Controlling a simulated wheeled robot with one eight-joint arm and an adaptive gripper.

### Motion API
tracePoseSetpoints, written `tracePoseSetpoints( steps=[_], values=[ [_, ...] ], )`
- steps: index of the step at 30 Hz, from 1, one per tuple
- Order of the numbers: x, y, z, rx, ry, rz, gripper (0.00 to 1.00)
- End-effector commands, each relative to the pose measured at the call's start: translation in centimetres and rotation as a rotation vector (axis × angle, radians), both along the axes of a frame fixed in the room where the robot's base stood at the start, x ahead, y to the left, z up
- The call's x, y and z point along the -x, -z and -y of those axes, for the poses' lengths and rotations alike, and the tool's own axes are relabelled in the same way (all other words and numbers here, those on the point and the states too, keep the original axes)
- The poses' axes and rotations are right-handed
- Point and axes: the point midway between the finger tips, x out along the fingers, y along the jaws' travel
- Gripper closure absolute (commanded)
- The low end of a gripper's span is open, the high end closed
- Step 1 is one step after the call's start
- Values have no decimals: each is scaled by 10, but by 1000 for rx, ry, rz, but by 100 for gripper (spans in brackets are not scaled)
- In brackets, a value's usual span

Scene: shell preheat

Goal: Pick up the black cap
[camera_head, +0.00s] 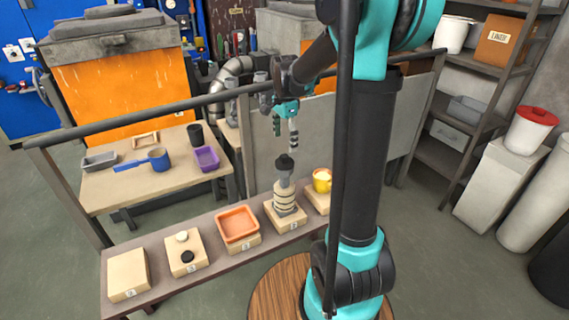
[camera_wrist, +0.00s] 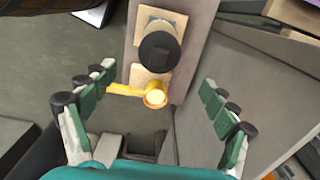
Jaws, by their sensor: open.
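A black cap (camera_head: 285,163) sits on top of a banded cream-and-grey stack (camera_head: 286,195), which stands on a wooden block on the narrow bench. In the wrist view the black cap (camera_wrist: 158,52) shows from above as a dark round top near the upper middle. A smaller black disc (camera_head: 187,256) lies on another block further left on the bench. My gripper (camera_head: 286,132) is open and empty, pointing down above the stack and apart from the cap. In the wrist view its green fingers stand wide apart on both sides.
A yellow cup (camera_head: 322,180) stands on the block right of the stack. An orange tray (camera_head: 237,224) is on the block to its left. A dark rail (camera_head: 180,112) runs behind the bench. A table behind holds a blue pan (camera_head: 158,159) and a purple tray (camera_head: 206,159).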

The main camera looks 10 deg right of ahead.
Motion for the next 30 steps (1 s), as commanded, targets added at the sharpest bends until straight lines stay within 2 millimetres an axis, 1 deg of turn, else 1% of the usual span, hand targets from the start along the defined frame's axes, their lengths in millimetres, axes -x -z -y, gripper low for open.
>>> tracePoseSetpoints(
  steps=[1,3,11,18,21,24,30],
  values=[
    [0,9,0,0,0,0,14],
    [0,18,0,0,0,0,14],
    [0,34,0,0,-1,0,14],
    [1,66,-2,0,-1,0,14],
    [2,76,-2,0,-1,0,14],
    [2,80,-2,0,-1,0,14],
    [2,80,-2,0,-1,0,14]
  ],
)
